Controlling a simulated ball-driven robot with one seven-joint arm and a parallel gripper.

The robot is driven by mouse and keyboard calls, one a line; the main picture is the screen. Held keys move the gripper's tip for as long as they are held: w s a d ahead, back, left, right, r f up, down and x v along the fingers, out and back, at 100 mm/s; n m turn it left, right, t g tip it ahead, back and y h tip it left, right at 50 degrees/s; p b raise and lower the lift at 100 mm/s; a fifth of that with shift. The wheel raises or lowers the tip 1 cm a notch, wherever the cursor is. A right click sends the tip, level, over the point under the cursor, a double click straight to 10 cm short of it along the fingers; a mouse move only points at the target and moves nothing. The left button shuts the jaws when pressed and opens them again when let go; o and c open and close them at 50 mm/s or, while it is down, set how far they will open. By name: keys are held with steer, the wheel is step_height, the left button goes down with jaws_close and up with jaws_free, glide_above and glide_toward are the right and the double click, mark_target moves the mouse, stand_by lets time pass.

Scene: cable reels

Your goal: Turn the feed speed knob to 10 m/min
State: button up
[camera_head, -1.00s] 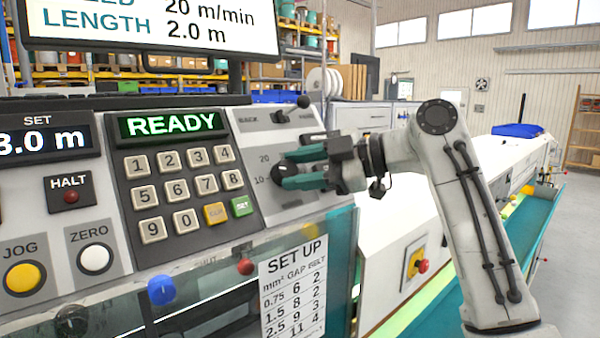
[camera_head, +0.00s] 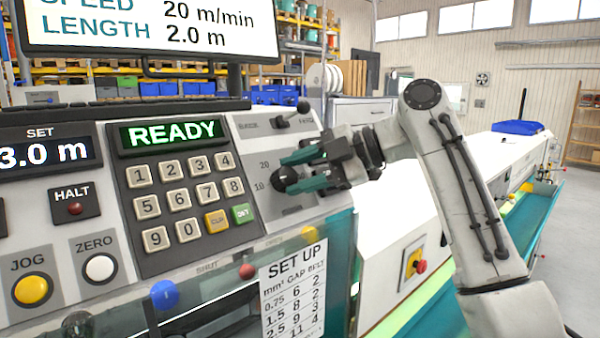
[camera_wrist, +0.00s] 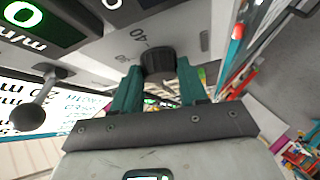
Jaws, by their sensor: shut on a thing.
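The feed speed knob (camera_head: 281,180) is a dark round knob on the sloped grey panel, right of the keypad. The printed marks 20 and 10 show to its left. My gripper (camera_head: 290,172) has its two teal fingers shut on the knob, one above and one below it in the head view. In the wrist view the black knob (camera_wrist: 157,62) sits between the fingertips of my gripper (camera_wrist: 158,82), with a 40 mark beside it. The knob's pointer cannot be made out. The top screen (camera_head: 150,25) reads 20 m/min and length 2.0 m.
A lever with a black ball (camera_head: 303,105) stands just above my gripper; it also shows in the wrist view (camera_wrist: 28,114). The keypad (camera_head: 185,195) lies left of the knob. A SET UP card (camera_head: 293,290) and small coloured knobs are below.

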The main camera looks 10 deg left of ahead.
steer(key=shift+f, duration=0.1)
steer(key=o, duration=1.1)
steer(key=shift+c, duration=0.2)
steer(key=b+v, duration=0.2)
steer(key=v, duration=0.8)
steer(key=shift+d, duration=0.4)
